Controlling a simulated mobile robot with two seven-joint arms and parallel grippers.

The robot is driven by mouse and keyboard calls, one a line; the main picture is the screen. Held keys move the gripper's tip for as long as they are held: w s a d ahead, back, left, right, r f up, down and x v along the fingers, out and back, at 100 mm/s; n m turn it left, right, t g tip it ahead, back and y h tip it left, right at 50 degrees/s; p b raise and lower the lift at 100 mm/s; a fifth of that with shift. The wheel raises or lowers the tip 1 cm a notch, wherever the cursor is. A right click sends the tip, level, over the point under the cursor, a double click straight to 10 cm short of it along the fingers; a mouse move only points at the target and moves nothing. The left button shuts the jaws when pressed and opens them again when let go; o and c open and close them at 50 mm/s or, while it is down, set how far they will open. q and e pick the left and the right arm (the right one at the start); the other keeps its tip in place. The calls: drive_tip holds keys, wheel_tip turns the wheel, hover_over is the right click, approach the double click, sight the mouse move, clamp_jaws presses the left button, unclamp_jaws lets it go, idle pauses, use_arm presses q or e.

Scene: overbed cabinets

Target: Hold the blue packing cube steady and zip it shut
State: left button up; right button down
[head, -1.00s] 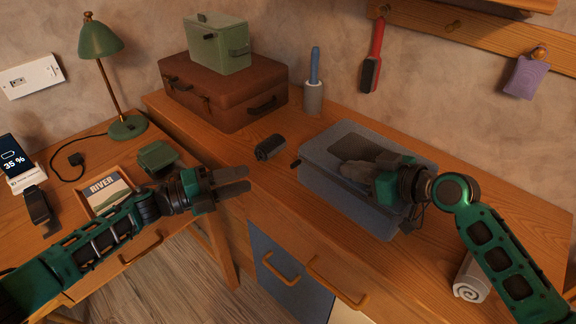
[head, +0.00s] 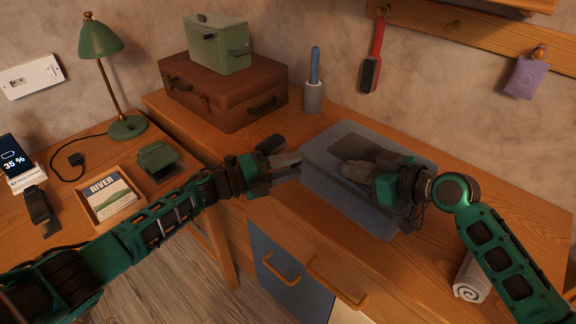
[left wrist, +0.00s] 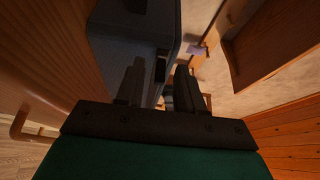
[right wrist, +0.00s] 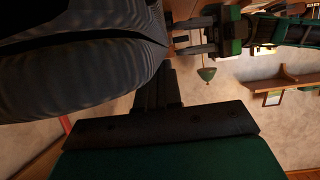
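The blue packing cube (head: 338,202) lies on the wooden desktop, a dark panel (head: 352,145) on its top. My left gripper (head: 290,165) is at the cube's left end, fingers pointing at it. In the left wrist view its fingers (left wrist: 160,87) are apart. A small dark tab, apparently the zip pull (left wrist: 160,68), shows between and beyond them against the cube (left wrist: 130,55); contact is not clear. My right gripper (head: 350,171) lies over the cube's top. In the right wrist view its fingers (right wrist: 160,90) look close together beside a dark striped surface. The zip line is not clear.
A brown suitcase (head: 215,95) with a green tin (head: 217,45) stands at the back left. A lint roller (head: 314,95) stands behind the cube. A dark rolled item (head: 271,143) is partly hidden behind my left gripper. A rolled towel (head: 470,280) lies at front right.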

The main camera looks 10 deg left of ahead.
use_arm(q)
clamp_jaws()
idle(1.4)
